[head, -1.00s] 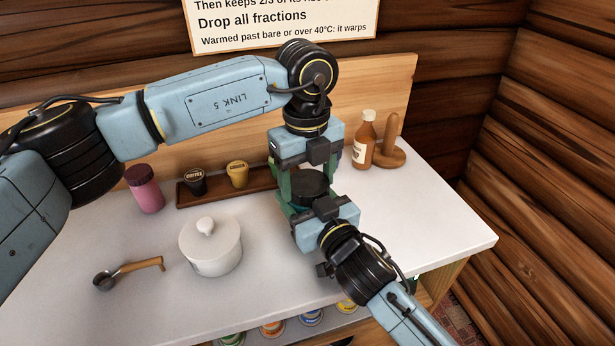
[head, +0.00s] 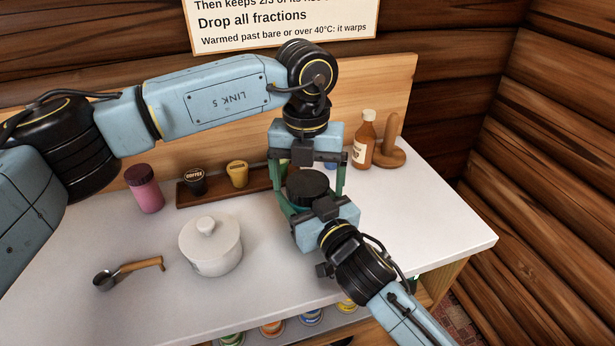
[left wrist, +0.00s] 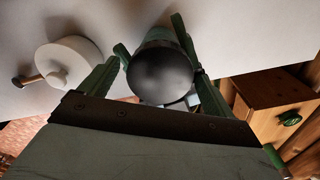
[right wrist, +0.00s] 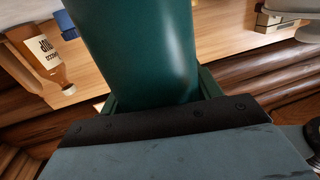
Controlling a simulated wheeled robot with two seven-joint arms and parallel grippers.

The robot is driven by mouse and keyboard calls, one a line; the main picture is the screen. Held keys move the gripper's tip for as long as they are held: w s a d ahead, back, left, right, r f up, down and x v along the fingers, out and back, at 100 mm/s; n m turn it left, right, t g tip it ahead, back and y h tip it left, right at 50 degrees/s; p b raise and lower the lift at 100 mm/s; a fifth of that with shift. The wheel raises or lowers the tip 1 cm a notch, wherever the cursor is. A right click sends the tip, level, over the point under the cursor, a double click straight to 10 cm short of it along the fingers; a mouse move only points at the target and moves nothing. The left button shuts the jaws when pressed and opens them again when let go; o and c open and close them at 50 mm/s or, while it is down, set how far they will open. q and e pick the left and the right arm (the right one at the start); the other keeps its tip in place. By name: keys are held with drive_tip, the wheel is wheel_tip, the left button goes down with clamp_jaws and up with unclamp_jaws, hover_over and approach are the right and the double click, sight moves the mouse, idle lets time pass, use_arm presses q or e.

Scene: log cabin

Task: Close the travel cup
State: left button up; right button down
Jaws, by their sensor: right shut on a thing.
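The travel cup has a dark green body (right wrist: 145,45) and a round black lid (head: 308,187), which sits at its top; whether it is fully seated I cannot tell. My right gripper (head: 300,213) is shut around the green body from the front right. In the right wrist view the body fills the space between its fingers. My left gripper (head: 312,192) reaches down from behind, with its fingers open on either side of the lid. In the left wrist view the lid (left wrist: 162,76) shows between the spread green fingers, with gaps beside it. The cup's lower part is hidden in the head view.
A white lidded pot (head: 211,248) and a scoop (head: 127,272) are at the left. A pink cup (head: 146,190) stands behind them. A dark tray (head: 215,188) holds coffee containers. A brown bottle (head: 363,140) and wooden stand (head: 391,150) are at the back right. The right countertop is clear.

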use_arm(q)
drive_tip(key=shift+w+r, duration=0.1)
drive_tip(key=shift+r, duration=2.15)
drive_tip(key=shift+o, duration=0.2)
drive_tip(key=shift+w+r+n, duration=0.1)
drive_tip(key=shift+r+n, duration=0.75)
drive_tip(key=shift+n, duration=0.35)
drive_tip(key=r+n, duration=0.2)
drive_tip(key=n, duration=0.1)
drive_tip(key=shift+f, duration=0.1)
drive_tip(key=shift+f, duration=4)
drive_tip(key=shift+c, duration=0.3)
